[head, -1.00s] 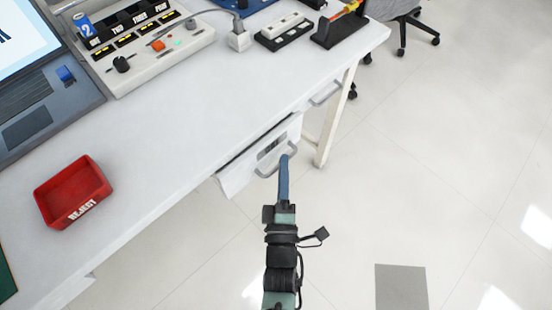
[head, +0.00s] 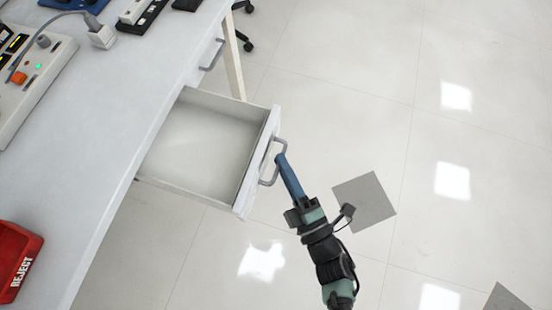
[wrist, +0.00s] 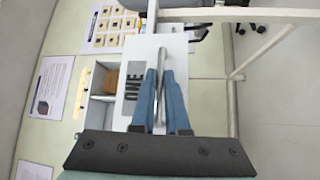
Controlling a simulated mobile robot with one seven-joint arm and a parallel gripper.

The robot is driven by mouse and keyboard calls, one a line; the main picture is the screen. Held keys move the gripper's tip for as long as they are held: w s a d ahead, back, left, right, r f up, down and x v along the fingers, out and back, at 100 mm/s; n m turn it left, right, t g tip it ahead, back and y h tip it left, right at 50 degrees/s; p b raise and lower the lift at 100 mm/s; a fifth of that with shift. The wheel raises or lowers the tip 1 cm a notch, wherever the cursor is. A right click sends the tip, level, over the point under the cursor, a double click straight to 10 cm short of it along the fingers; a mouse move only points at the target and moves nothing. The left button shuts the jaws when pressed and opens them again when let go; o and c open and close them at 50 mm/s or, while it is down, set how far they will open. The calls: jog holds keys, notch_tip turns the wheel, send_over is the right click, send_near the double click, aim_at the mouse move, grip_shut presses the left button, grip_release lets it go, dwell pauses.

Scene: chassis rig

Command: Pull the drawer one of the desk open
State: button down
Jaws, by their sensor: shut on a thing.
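Drawer one (head: 205,140) of the white desk (head: 125,110) stands pulled well out in the head view. The part of its inside that shows there is empty. Its front panel (wrist: 135,85) shows the word ONE in the wrist view. The grey bar handle (head: 268,180) is on that front. My gripper (head: 281,160) has its blue fingers shut on the handle, which runs between the two fingers in the wrist view (wrist: 159,88). The fingertips hide part of the handle.
A second drawer handle (head: 212,55) is farther along the desk, near a desk leg (head: 234,65). A red REJECT bin (head: 18,262) and a control box (head: 35,75) sit on the desktop. The floor (head: 340,110) to the right is clear.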

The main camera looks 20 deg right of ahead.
jog(key=c, duration=0.9)
grip_release()
jog(key=s, duration=0.4)
jog(key=s+d+f, duration=0.1)
jog(key=s, duration=0.3)
jog(key=s+d, duration=0.1)
jog(key=s, duration=0.3)
jog(key=shift+s+f, duration=0.4)
